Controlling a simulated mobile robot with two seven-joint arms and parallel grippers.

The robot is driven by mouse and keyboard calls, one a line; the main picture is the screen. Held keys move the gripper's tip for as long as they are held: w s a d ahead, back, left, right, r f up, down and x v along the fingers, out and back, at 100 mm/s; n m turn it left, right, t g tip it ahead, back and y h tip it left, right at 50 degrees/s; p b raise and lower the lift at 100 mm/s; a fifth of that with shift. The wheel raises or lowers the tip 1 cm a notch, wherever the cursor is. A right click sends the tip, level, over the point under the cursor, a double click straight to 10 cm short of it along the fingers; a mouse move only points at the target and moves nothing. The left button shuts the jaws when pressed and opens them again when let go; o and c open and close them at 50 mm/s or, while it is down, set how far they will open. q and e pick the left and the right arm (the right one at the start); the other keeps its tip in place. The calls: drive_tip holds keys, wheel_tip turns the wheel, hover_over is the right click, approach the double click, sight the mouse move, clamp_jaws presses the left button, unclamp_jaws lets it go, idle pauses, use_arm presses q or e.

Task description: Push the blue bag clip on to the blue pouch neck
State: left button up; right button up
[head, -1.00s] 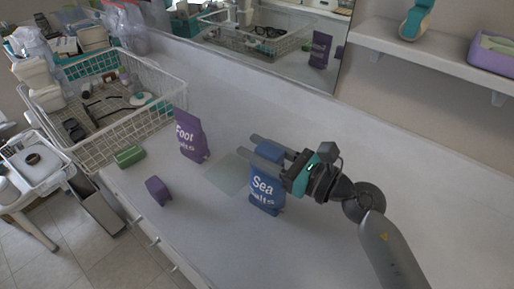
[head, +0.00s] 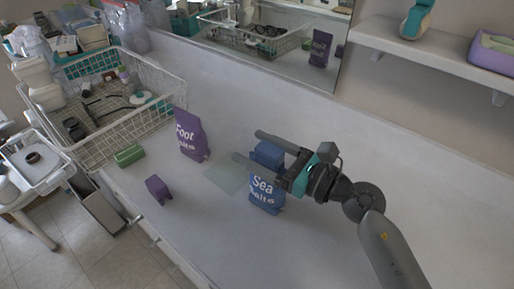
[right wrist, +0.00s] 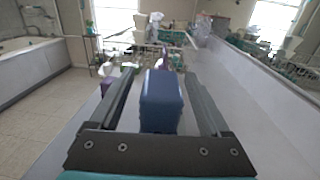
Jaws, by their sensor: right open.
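The blue pouch (head: 265,196), lettered "Sea Salts", stands upright on the white counter in the head view. The blue bag clip (head: 268,153) sits at the pouch's top, between my right gripper's fingers; the near finger partly hides where they meet, so I cannot tell how far down it is. My right gripper (head: 247,145) is open, with one finger on each side of the clip. In the right wrist view the blue clip (right wrist: 162,100) shows between the spread fingers, with gaps on both sides. My left gripper is not in view.
A purple pouch (head: 190,135) stands to the left. A purple clip (head: 158,189) and a green clip (head: 129,156) lie near the front edge. A wire basket (head: 122,137) stands at the left. A pale translucent square (head: 227,175) lies beside the blue pouch. The counter's right is clear.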

sight(281, 161)
drive_tip(key=shift+o, duration=0.5)
drive_tip(key=shift+d, duration=0.15)
drive_tip(key=shift+b+v, duration=0.4)
drive_tip(key=shift+v, duration=1.5)
drive_tip(key=shift+s+d, duration=0.15)
